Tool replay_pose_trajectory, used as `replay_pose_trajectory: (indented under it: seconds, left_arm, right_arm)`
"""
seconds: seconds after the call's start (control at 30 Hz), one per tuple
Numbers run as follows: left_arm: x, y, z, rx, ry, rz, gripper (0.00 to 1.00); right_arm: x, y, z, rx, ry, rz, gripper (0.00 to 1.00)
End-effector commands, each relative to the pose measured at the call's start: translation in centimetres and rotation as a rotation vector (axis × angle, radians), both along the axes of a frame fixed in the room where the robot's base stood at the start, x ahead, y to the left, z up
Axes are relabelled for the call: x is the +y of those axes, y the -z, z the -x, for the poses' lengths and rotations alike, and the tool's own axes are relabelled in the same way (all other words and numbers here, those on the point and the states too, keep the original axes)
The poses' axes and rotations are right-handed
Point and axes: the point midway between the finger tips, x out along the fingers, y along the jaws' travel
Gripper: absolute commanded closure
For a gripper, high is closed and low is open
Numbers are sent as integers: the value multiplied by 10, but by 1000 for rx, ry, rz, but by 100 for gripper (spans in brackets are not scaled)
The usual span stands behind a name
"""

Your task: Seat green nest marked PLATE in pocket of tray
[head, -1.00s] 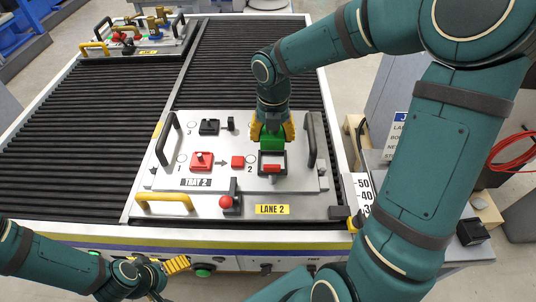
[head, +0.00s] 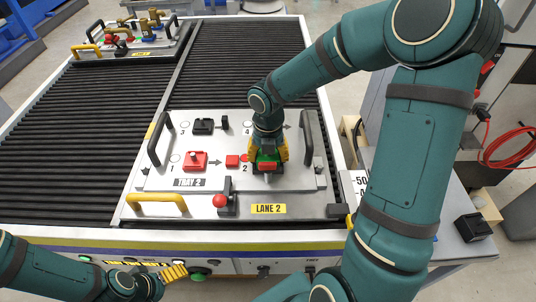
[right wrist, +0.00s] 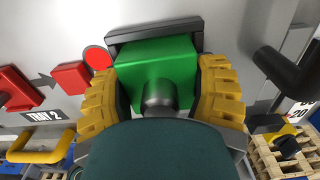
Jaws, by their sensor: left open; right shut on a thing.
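My right gripper (head: 268,152) is shut on the green nest (right wrist: 160,68), with a yellow finger on each side. In the head view the nest is mostly hidden by the gripper. The black-rimmed pocket (head: 266,174) is directly under the gripper on the tray (head: 225,143). In the right wrist view the black rim (right wrist: 150,32) runs along the nest's far edge. I cannot tell how deep the nest sits, and no PLATE marking is readable. My left gripper (head: 174,272) is open and empty in front of the conveyor's near edge.
Beside the pocket are a red disc (head: 245,158), a red block (head: 232,161) and a red fixture (head: 194,161). A red-knobbed clamp (head: 219,201) stands in front. Black handles (head: 307,138) flank the tray. Another loaded tray (head: 130,47) sits at the back left.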

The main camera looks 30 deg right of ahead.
Motion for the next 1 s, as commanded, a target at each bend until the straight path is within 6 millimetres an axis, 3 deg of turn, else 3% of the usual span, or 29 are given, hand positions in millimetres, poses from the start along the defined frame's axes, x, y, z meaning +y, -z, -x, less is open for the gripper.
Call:
replay_pose_trajectory:
  seconds: [0.03,0.1,0.13,0.43,0.57,1.0]
  left_arm:
    - [0,1,0,0,0,0,5]
    - [0,0,0,-1,0,0,5]
    - [0,0,0,-1,0,0,5]
    - [0,0,0,-1,0,0,5]
    - [0,-4,0,1,0,0,5]
    - [0,-29,-2,-4,-7,-1,5]
  right_arm:
    - [0,2,0,1,0,-1,31]
    - [0,1,0,0,0,0,7]
    - [0,1,0,0,0,0,3]
    - [0,0,0,0,0,0,3]
    - [0,-9,0,-2,0,1,3]
    - [0,-94,-1,-3,0,1,3]
